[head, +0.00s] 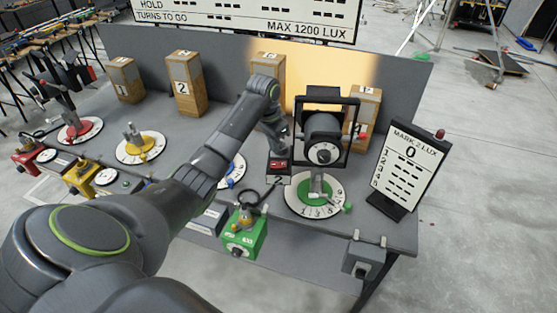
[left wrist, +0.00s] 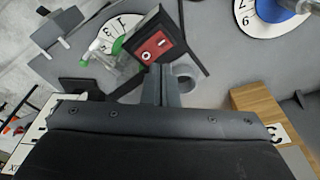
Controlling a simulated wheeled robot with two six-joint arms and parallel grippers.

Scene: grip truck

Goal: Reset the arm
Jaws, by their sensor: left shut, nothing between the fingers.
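My left arm reaches across the table from the lower left. Its left gripper (head: 277,152) is shut and empty, pointing down just behind a red rocker switch (head: 279,164) on a black box. In the left wrist view the shut fingers (left wrist: 160,82) reach to the edge of the switch (left wrist: 156,48); I cannot tell whether they touch it. The lamp (head: 322,140) in its black frame stands on a white dial with a green centre (head: 316,192), right beside the gripper. My right gripper is not in view.
A green box (head: 243,235) hangs at the table's front edge. The "MARK 2 LUX" board (head: 406,165), reading 0, stands at right. Numbered wooden blocks (head: 186,82) stand along the grey back panel. Yellow (head: 140,146) and red (head: 78,131) dials are at left.

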